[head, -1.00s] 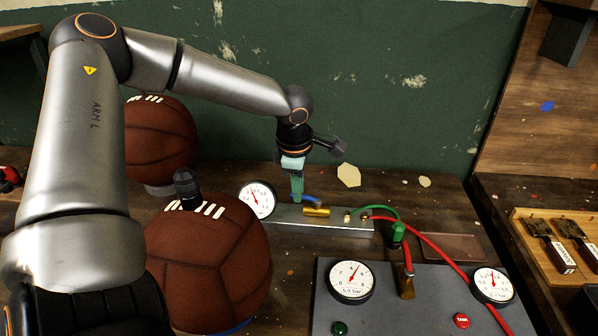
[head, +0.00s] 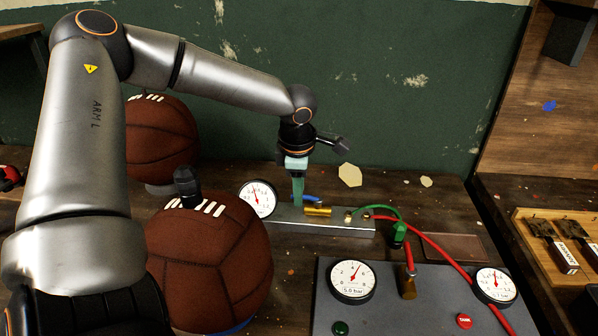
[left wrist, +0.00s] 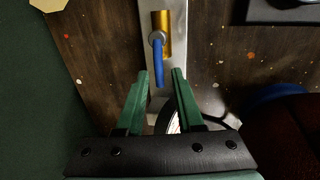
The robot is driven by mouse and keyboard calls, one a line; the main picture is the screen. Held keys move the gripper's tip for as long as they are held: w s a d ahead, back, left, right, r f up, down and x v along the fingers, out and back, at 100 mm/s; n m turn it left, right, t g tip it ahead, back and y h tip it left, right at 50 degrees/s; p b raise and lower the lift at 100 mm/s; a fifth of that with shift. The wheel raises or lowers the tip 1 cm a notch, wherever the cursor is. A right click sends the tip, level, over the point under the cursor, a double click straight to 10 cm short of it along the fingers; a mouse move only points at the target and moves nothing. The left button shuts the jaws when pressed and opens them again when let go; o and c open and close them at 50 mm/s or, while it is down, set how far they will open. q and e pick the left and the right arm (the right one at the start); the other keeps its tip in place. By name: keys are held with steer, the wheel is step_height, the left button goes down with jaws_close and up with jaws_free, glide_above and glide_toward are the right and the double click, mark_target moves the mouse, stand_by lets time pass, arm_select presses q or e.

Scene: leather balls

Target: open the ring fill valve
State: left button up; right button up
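The ring fill valve is a brass body (head: 317,211) with a blue lever (head: 310,199) on a grey metal bar (head: 340,226). In the left wrist view, the brass body (left wrist: 163,22) is ahead of the fingers, and the blue lever (left wrist: 158,66) points back along the bar. My left gripper (head: 297,204) is over the bar, close to the lever. In the left wrist view, its green fingers (left wrist: 160,73) are open. The lever's free end appears between the fingertips, with a gap on each side; contact is not visible. My right gripper is not in view.
A white gauge (head: 257,198) stands at the bar's left end. A brown ball (head: 215,260) is nearby in front, another (head: 160,140) behind. Green (head: 385,208) and red (head: 440,256) hoses run right of the valve. A grey panel (head: 400,305) with gauges is in front.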

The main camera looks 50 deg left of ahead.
arm_select(q)
steer(key=shift+o, duration=0.4)
steer(key=shift+r, duration=0.1)
steer(key=shift+r, duration=0.35)
step_height(320, 180, up, 11)
steer(key=s+d+p, duration=0.1)
steer(key=shift+s+d+r, duration=0.2)
steer(key=shift+s+d, duration=0.1)
steer(key=shift+s, duration=0.1)
